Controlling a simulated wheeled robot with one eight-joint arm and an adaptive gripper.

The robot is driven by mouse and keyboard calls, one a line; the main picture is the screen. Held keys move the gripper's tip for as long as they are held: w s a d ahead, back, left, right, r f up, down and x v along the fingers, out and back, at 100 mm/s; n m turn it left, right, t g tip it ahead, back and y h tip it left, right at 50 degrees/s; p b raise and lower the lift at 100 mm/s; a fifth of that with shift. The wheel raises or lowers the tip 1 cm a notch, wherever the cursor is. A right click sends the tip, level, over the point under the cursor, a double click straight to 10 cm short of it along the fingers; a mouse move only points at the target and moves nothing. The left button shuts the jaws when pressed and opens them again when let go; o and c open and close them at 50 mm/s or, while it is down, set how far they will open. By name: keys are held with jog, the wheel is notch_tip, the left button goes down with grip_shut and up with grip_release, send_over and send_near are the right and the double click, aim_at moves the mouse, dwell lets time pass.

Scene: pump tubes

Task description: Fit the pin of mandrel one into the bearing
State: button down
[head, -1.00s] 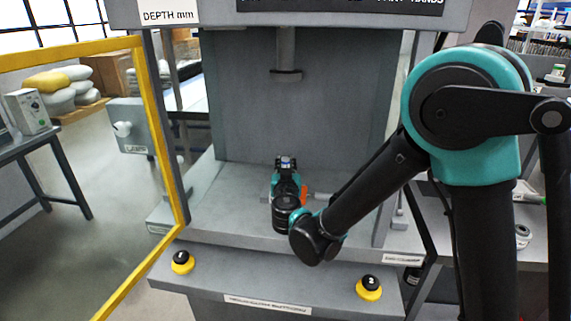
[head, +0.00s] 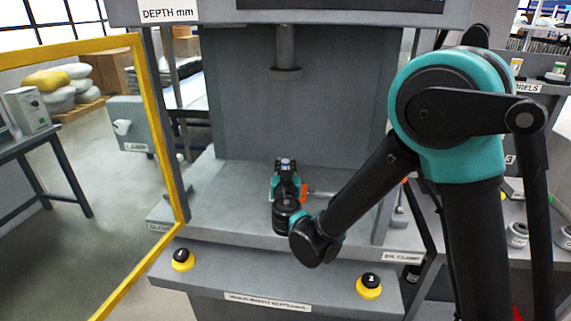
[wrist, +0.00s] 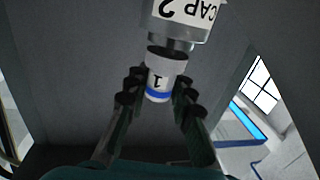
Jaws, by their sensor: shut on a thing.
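In the wrist view my gripper (wrist: 158,87) is shut on a small white cylinder marked 1 with a blue band, mandrel one (wrist: 164,66). One finger is on each side of it. A grey part labelled CAP 2 (wrist: 180,22) is in line with the mandrel's end, its metal neck close to or touching it; I cannot tell which. Whether a pin is inside anything is hidden. I cannot make out a bearing for certain. In the head view my gripper (head: 286,166) is low inside the press, mostly hidden by the wrist, with a pale object at its tip.
The press ram (head: 286,62) hangs above my gripper. The grey bed (head: 235,195) has free room to the left. Press uprights stand on both sides. A yellow-framed guard (head: 150,120) is at the left. Two yellow-based buttons (head: 182,261) are on the front ledge.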

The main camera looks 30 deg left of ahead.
jog(key=shift+f, duration=0.3)
jog(key=c, duration=1.2)
grip_release()
jog(key=v, duration=1.2)
